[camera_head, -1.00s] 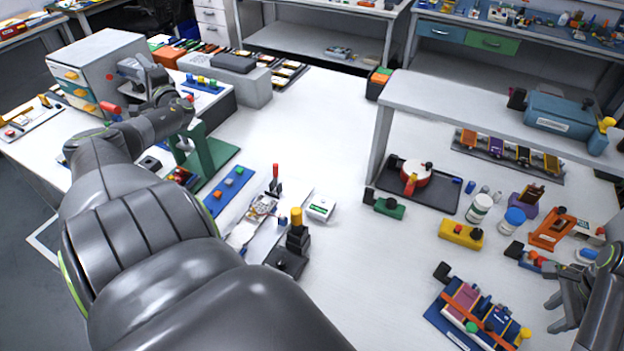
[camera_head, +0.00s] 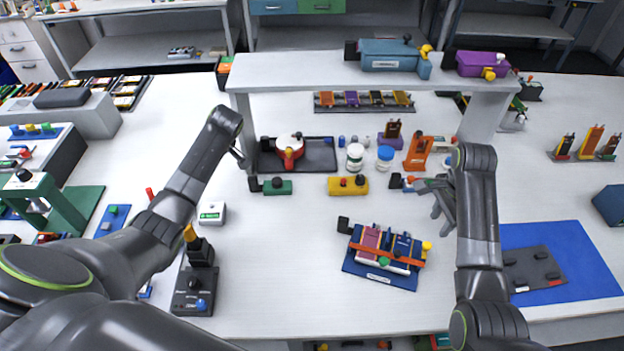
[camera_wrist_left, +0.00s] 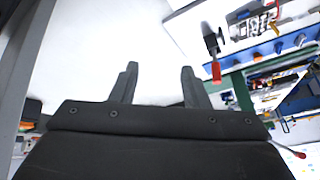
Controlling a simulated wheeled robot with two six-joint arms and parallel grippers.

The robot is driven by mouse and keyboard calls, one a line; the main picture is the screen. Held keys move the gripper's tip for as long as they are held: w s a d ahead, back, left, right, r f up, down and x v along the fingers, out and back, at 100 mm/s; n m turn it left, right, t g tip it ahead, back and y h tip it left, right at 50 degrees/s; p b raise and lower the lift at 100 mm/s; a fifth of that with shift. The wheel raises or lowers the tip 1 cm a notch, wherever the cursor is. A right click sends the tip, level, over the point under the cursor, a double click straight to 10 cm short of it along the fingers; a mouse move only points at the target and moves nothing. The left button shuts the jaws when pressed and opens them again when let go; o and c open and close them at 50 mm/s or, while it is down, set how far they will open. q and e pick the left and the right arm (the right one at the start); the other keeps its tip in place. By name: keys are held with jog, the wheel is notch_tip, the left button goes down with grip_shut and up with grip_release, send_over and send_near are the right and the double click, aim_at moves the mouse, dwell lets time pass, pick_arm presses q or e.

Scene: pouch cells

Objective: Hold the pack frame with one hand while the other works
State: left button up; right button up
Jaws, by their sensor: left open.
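The pack frame, a blue tray (camera_head: 352,266) with purple, white and blue cells under an orange bar, lies on the white table right of centre in the head view. My right gripper (camera_head: 439,202) is above and right of it, apart from it, with its fingers spread and nothing between them. My left gripper (camera_head: 240,156) is far to the left near the shelf's left leg, mostly hidden by its wrist. In the left wrist view its two fingers (camera_wrist_left: 157,88) stand apart with only white surface beyond.
A white raised shelf (camera_head: 300,75) spans the back. Under it are a black tray (camera_head: 320,155), jars (camera_head: 355,157) and an orange stand (camera_head: 418,153). A yellow block (camera_head: 347,186) lies behind the frame. A blue mat (camera_head: 590,260) is at right.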

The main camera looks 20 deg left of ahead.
pick_arm(q)
jog(key=w+d+r+n+t+h, duration=0.1)
jog(key=w+d+r+h, duration=0.15)
jog(key=d, duration=0.75)
jog(key=w+d+r+h, duration=0.1)
jog(key=w+d+h, duration=0.15)
jog(key=d, duration=0.75)
jog(key=n+h, duration=0.1)
jog(key=n, duration=0.1)
send_near(346, 219)
jog(key=shift+g, duration=0.3)
jog(key=f, duration=1.2)
jog(key=shift+w+a+f, duration=0.1)
jog(key=shift+w+f, duration=0.15)
jog(key=shift+f, duration=0.05)
jog(key=shift+c, duration=0.4)
grip_shut()
